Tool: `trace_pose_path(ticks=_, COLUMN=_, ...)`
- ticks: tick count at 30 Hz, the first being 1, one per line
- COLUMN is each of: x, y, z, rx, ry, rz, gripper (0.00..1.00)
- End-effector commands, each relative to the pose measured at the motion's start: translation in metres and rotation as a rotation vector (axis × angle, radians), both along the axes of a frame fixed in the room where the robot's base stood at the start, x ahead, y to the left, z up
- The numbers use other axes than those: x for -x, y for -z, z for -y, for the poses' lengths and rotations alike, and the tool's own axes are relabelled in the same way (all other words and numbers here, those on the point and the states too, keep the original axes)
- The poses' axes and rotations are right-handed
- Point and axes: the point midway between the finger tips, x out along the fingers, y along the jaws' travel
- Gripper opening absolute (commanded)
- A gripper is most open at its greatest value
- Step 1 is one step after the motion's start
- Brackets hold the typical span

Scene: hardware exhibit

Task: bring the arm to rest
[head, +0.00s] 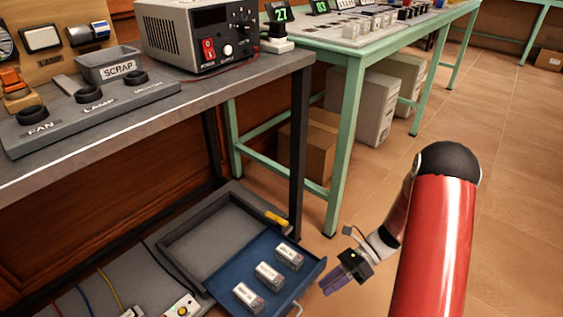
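My red arm (437,240) comes in from the lower right of the head view, bent at a dark joint near its top. My gripper (328,286) is at the end of it, pointing down and left with purple-grey fingers. It hangs just right of a blue tray (231,267). The fingers are small here, and I cannot tell whether they are apart or together. I see nothing clearly held in them.
The blue tray holds three small white boxes (269,274). A grey workbench (215,88) with a power supply (203,35) and a scrap bin (108,66) is at the upper left. A green-legged table (350,120) stands behind. The tiled floor (510,170) on the right is clear.

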Motion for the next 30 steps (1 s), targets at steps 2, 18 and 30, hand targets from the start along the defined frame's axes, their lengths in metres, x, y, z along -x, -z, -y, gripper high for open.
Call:
trace_pose_path(ticks=2, x=-0.001, y=-0.037, z=0.001, rx=0.046, ry=-0.096, rz=0.15, gripper=0.32)
trace_pose_path(ticks=18, x=0.04, y=-0.219, z=0.011, rx=0.323, ry=-0.813, rz=1.044, gripper=0.32)
trace_pose_path(ticks=30, x=0.092, y=-0.317, z=0.022, rx=0.571, ry=-1.383, rz=1.56, gripper=0.32)
